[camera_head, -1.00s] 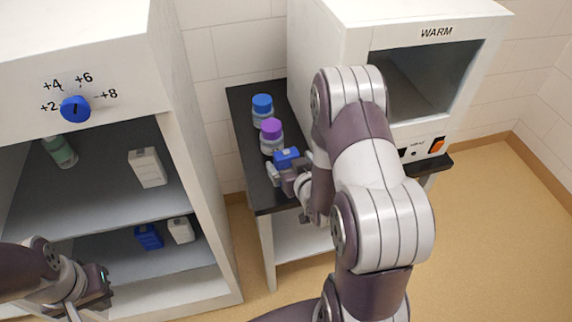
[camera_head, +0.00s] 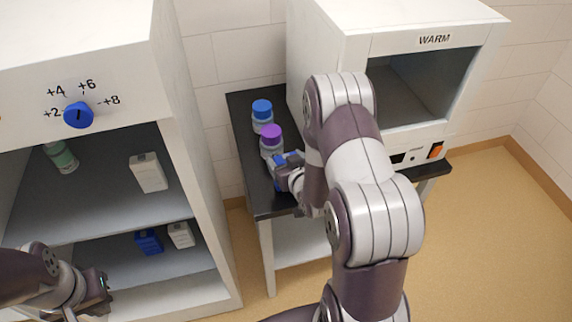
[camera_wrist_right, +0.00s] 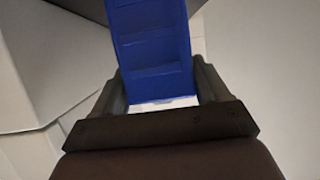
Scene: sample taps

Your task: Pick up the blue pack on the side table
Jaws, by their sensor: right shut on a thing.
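In the right wrist view the blue pack (camera_wrist_right: 152,50) fills the space between the two dark fingers (camera_wrist_right: 160,88). I cannot tell whether the pack touches the table top. My left gripper (camera_head: 98,292) is at the lower left, in front of the open cabinet and away from the table; its jaw opening is unclear.
A purple-capped bottle (camera_head: 271,143) stands close beside the right gripper, with a blue-capped bottle (camera_head: 262,115) behind it. The WARM oven (camera_head: 335,48) stands on the table's right. The cabinet (camera_head: 190,120) on the left holds white boxes, another blue pack (camera_head: 149,242) and a green bottle.

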